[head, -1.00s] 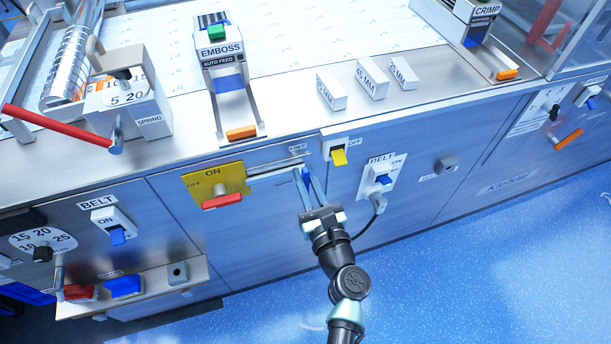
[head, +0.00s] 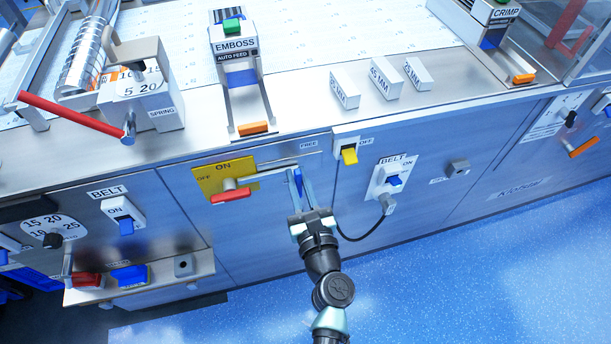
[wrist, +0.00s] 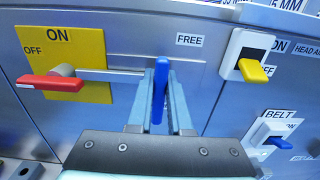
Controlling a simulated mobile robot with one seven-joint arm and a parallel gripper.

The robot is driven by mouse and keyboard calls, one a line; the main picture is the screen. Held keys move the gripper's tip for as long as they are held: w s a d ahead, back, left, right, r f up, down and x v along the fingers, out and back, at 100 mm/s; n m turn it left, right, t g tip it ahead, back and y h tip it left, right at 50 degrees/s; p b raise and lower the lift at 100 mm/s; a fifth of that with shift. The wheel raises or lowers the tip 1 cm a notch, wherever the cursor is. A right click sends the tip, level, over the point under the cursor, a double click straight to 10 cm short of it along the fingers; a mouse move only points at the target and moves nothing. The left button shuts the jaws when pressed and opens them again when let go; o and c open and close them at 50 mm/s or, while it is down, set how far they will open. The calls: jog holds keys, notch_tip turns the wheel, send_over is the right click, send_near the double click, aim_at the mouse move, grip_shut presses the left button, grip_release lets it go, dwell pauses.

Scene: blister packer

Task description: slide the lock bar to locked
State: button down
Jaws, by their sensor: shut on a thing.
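The lock bar is a pale metal bar (head: 265,175) on the front panel, and it also shows in the wrist view (wrist: 125,76). A thin upright blue handle (wrist: 160,85) stands at its right end. My gripper (wrist: 159,100) is shut on this blue handle, one finger on each side; the gripper also shows in the head view (head: 301,184). The bar's left end reaches over the yellow ON/OFF plate (wrist: 88,50), close to the red switch handle (wrist: 52,82). The FREE label (wrist: 189,39) lies up and right of the handle. I see no LOCKED label.
A yellow switch (head: 349,155) sits right of the bar, and a BELT switch (head: 393,181) with a cable is beyond it. The EMBOSS unit (head: 235,48) stands on the worktop above. Blue floor (head: 450,290) below is clear.

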jog(key=shift+s+a, duration=0.1)
jog(key=shift+a, duration=0.15)
jog(key=c, duration=0.8)
grip_release()
jog(key=shift+c, duration=0.2)
jog(key=shift+s+d, duration=0.1)
jog(key=shift+s, duration=0.05)
jog(key=v, duration=1.2)
jog(key=shift+s, duration=0.3)
